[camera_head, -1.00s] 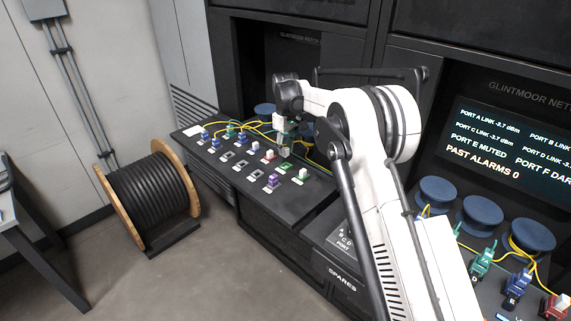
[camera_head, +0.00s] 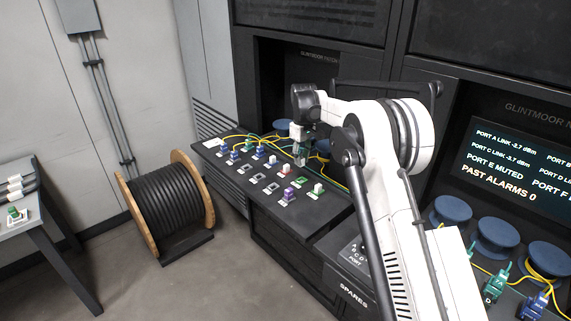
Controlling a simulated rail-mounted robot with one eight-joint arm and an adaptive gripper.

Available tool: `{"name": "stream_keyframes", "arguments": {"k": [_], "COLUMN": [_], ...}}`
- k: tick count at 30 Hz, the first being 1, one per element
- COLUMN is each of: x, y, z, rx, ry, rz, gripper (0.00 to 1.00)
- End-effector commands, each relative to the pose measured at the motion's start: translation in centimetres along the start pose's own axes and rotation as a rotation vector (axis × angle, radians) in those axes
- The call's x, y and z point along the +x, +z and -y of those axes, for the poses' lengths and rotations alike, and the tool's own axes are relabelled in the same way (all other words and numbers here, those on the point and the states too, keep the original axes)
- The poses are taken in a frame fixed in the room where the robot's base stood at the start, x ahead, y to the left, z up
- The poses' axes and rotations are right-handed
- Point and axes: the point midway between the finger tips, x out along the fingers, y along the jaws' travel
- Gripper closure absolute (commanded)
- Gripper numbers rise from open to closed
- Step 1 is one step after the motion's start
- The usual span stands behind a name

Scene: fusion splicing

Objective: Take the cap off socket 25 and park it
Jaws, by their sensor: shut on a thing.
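My gripper (camera_head: 300,158) is over the sloped black socket panel (camera_head: 318,212), in its right half. It is shut on a small pale piece, apparently a cap, though the fingers hide most of it. A green-marked socket (camera_head: 303,181) shows just below and in front of the fingertips, with no white cap visible on it. A white cap (camera_head: 318,187) stands on the green-marked socket to its right. Another white cap (camera_head: 272,159) stands on a red-marked socket to the left. The socket numbers are too small to read.
Purple (camera_head: 289,194) and blue (camera_head: 234,155) plugs stand on the panel, with yellow fibres behind. Blue round spools (camera_head: 497,238) and more plugs are at the right. A cable drum (camera_head: 168,208) stands on the floor. A side table (camera_head: 20,232) is at the left.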

Motion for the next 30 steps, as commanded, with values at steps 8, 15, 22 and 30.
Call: {"name": "stream_keyframes", "arguments": {"k": [8, 15, 22, 30], "x": [-0.1, -0.1, -0.1, -0.1], "y": [-0.3, -1.1, -1.8, -2.7], "z": [1.0, 2.9, 4.7, 6.8], "rx": [0.005, 0.004, 0.004, 0.005], "ry": [0.000, 0.000, 0.000, 0.000], "rz": [0.000, 0.000, 0.000, 0.000], "gripper": [1.00, 1.00, 1.00, 1.00]}}
